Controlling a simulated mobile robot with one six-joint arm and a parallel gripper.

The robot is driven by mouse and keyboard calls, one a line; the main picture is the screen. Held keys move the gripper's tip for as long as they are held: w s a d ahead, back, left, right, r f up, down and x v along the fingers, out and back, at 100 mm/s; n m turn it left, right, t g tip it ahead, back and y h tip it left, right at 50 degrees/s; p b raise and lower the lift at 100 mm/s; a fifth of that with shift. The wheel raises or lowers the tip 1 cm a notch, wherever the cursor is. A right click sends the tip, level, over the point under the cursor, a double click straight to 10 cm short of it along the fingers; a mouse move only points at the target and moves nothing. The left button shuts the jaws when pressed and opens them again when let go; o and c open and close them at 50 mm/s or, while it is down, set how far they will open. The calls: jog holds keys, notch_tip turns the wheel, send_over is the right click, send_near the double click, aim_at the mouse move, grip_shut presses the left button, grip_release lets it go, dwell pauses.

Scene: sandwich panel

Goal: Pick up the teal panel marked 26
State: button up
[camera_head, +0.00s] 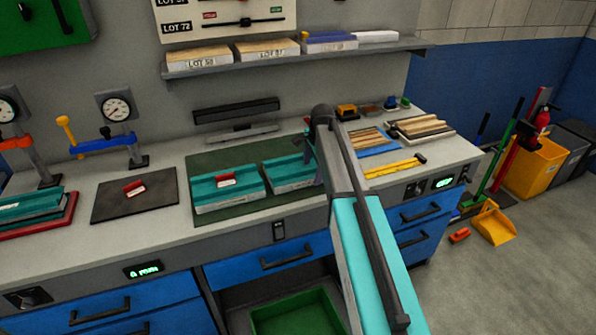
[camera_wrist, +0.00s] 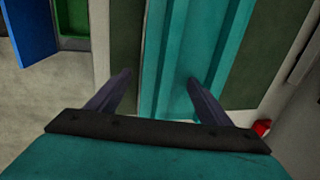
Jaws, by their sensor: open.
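Two teal panels lie on a dark green mat (camera_head: 207,163) on the bench. The left panel (camera_head: 218,197) has a red-and-white tag on top. The right panel (camera_head: 284,177) is partly hidden by my arm. I cannot read a 26 on either. My gripper (camera_head: 311,165) is at the right panel's right end in the head view. In the wrist view my gripper (camera_wrist: 158,76) is open and empty, its fingers apart above a ribbed teal panel (camera_wrist: 205,45). The gap to the panel is hard to judge.
More teal panels (camera_head: 30,206) lie on a red tray at the left. A dark plate (camera_head: 135,196) with a red tag lies beside the mat. Clamp stands with gauges (camera_head: 117,108) rise at the left. Wood strips (camera_head: 420,127) and a yellow tool (camera_head: 393,167) lie at the right.

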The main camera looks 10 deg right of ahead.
jog(key=shift+s, duration=0.1)
jog(key=c, duration=1.7)
jog(key=shift+r, duration=0.1)
jog(key=shift+w+r, duration=0.2)
jog(key=shift+r, duration=0.15)
jog(key=shift+w+a+r+b+v, duration=0.1)
jog(key=shift+w+b+v, duration=0.3)
jog(key=shift+v, duration=1.1)
jog(key=shift+w+a+r+b+v, duration=0.1)
jog(key=shift+w+b+v, duration=0.25)
jog(key=shift+v, duration=1.15)
jog(key=shift+w+a+r+b+v, duration=0.1)
jog(key=shift+w+b+v, duration=0.3)
jog(key=shift+v, duration=1.1)
jog(key=shift+s, duration=0.15)
